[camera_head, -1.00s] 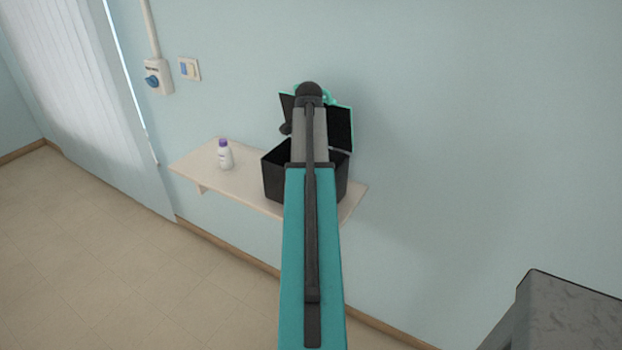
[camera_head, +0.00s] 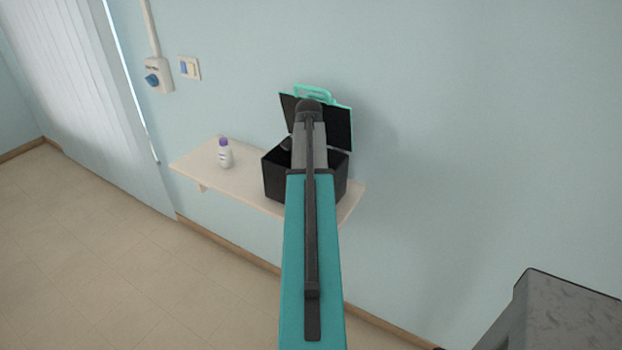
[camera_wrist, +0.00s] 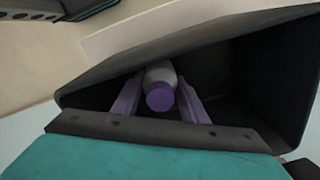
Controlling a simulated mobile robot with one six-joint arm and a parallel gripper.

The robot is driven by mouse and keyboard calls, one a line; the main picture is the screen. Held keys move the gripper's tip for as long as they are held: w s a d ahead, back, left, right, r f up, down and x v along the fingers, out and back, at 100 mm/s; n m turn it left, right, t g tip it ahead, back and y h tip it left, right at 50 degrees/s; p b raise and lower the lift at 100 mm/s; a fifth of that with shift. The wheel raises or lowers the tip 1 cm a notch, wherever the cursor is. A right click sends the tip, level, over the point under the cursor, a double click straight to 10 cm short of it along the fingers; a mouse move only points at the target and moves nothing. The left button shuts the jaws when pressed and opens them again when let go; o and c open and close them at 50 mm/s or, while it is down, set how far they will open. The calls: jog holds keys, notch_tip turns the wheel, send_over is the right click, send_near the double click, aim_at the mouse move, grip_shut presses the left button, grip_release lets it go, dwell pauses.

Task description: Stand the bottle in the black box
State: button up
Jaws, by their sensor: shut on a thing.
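The black box (camera_head: 276,181) stands on a pale wall shelf with its lid (camera_head: 340,126) open against the wall. My gripper (camera_wrist: 160,80) shows in the wrist view, its two purple fingers either side of a white bottle (camera_wrist: 160,74) with a purple cap. It is shut on this bottle, within the box opening; the dark walls of the box (camera_wrist: 262,90) surround it. The cap faces the camera. The bottle's base is hidden, so I cannot tell whether it touches the box floor. In the head view my arm hides the gripper and held bottle.
Another white bottle with a purple cap (camera_head: 225,154) stands upright on the shelf (camera_head: 243,184), left of the box. The shelf between them is clear. A switch (camera_head: 189,68) and a socket box (camera_head: 158,76) are on the wall. A grey block-like surface (camera_head: 570,315) is at lower right.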

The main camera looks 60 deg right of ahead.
jog(key=shift+f, duration=0.2)
jog(key=o, duration=1.2)
jog(key=shift+o, duration=0.2)
jog(key=shift+r+b, duration=1.5)
jog(key=shift+r, duration=4.65)
jog(key=shift+s, duration=0.1)
